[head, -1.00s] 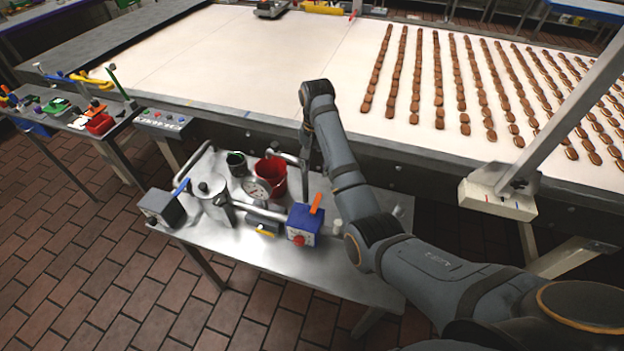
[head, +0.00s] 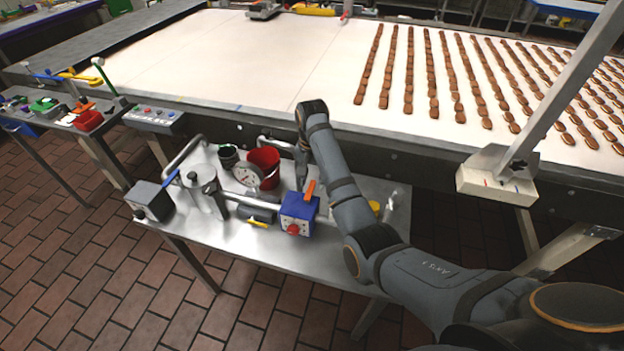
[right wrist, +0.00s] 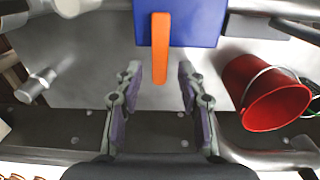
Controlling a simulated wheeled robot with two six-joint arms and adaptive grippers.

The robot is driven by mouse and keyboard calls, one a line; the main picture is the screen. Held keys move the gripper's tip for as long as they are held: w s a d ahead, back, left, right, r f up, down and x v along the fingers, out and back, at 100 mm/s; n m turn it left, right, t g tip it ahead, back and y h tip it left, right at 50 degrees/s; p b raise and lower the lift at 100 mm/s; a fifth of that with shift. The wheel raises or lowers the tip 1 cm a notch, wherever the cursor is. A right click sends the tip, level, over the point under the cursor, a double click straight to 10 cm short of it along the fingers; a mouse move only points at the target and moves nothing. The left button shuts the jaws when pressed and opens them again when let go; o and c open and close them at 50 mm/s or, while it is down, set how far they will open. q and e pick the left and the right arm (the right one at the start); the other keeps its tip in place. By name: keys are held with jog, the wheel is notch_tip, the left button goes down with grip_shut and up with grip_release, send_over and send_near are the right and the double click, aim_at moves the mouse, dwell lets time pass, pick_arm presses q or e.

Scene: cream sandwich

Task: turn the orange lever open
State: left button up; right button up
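The orange lever (head: 310,189) stands on top of a blue valve box (head: 298,214) on the metal table. In the right wrist view the orange lever (right wrist: 160,48) runs down from the blue box (right wrist: 204,24) toward the space between my fingertips. My right gripper (right wrist: 158,80) is open, one finger on each side of the lever's free end, with gaps on both sides. In the head view my right gripper (head: 301,168) points down just behind the lever, partly hidden by its arm. My left gripper is not in view.
A red bucket (head: 264,168), a dial gauge (head: 247,176), a metal pot (head: 207,192) and pipes crowd the table (head: 262,259) left of the valve. A conveyor (head: 240,62) with rows of brown biscuits lies behind. A yellow item (head: 374,207) sits to the right.

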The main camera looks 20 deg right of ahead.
jog(key=c, duration=0.5)
grip_shut()
jog(key=shift+d+r+p, duration=0.1)
jog(key=shift+r+p, duration=0.05)
jog(key=shift+p, duration=0.4)
pick_arm(q)
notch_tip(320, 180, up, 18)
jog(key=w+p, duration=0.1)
jog(key=p, duration=1.6)
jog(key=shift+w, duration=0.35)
pick_arm(e)
jog(key=s+d+m, duration=0.1)
jog(key=s+m, duration=0.5)
jog(key=m, duration=1.1)
jog(key=shift+s+d, duration=0.15)
jog(key=shift+s, duration=0.15)
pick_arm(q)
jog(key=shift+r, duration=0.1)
pick_arm(e)
jog(key=shift+m, duration=0.3)
jog(key=o, duration=0.6)
grip_release()
